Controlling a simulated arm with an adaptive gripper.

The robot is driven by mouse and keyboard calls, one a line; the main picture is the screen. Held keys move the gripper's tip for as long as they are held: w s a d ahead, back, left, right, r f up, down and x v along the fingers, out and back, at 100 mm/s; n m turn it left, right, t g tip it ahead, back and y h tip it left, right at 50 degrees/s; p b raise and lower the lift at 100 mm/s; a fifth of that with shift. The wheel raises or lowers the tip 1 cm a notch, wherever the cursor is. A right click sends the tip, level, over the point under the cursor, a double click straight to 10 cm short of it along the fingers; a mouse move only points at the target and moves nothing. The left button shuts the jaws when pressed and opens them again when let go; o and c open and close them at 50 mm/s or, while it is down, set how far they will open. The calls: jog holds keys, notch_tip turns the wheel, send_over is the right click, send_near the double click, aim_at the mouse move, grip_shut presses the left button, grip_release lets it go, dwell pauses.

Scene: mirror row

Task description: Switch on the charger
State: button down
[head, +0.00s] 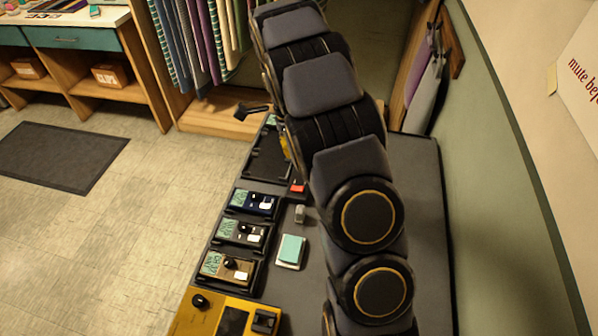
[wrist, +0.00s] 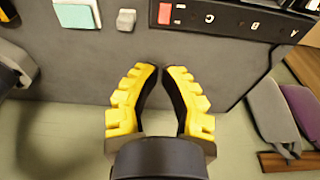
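A dark panel (wrist: 232,20) with the letters A, B and C and a red switch (wrist: 165,13) at one end lies along the top of the wrist view; it looks like the charger. The red part (head: 298,187) also shows in the head view, beside my arm. I cannot tell the switch's position. My gripper (wrist: 160,69) has its yellow-padded fingertips nearly together with nothing between them. It is apart from the panel, on its near side in the wrist view.
A teal-topped pad (head: 291,250) and a small grey block (head: 300,213) are on the dark bench (head: 412,165) near the red switch. Several docked devices (head: 240,232) line the bench's left edge. A yellow device (head: 215,315) is at the front. Hanging cloths (head: 205,40) are behind.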

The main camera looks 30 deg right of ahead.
aim_at(298, 190)
jog(key=f, duration=0.4)
jog(key=s+d+f, duration=0.1)
jog(key=f, duration=0.8)
jog(key=shift+s+d+f, duration=0.2)
jog(key=shift+s+f, duration=0.1)
jog(key=shift+f, duration=0.25)
jog(key=shift+r, duration=0.1)
jog(key=shift+w+a+r, duration=0.3)
jog(key=shift+w+a, duration=0.15)
jog(key=shift+w, duration=0.1)
jog(key=shift+r, duration=0.1)
